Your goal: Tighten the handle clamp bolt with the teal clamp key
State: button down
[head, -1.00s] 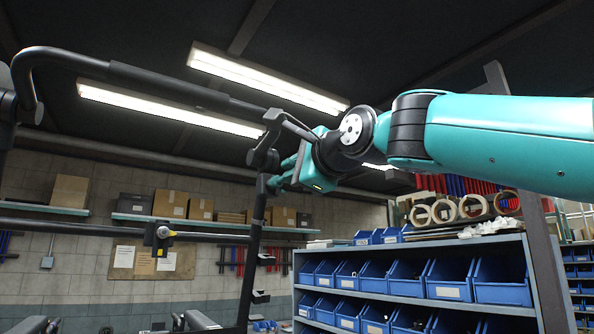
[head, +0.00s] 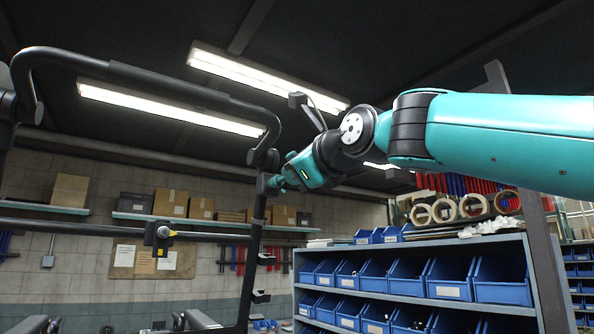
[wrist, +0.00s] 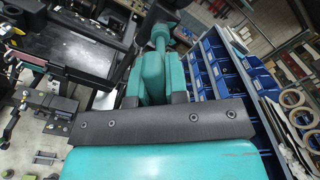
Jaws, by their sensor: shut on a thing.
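My gripper (head: 287,178) is shut on the teal clamp key (wrist: 159,32), which points away from me in the wrist view. In the head view the key's far end (head: 273,184) is at the black upright of the wheelchair frame, just below the handle clamp (head: 264,158). The clamp joins the long black push handle (head: 150,82) to the upright. The bolt itself is too small or hidden to make out. I cannot tell whether the key is seated on it.
A shelf of blue bins (head: 410,277) stands below and right of my arm. A black crossbar (head: 60,226) with a yellow-marked clamp (head: 160,236) runs at the left. Boxes (head: 170,203) line the back wall shelf. There is open air above my gripper.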

jog(key=m, duration=0.3)
jog(key=shift+m, duration=0.3)
jog(key=m, duration=0.3)
dwell(0.4)
jog(key=shift+n, duration=0.6)
jog(key=shift+d, duration=0.1)
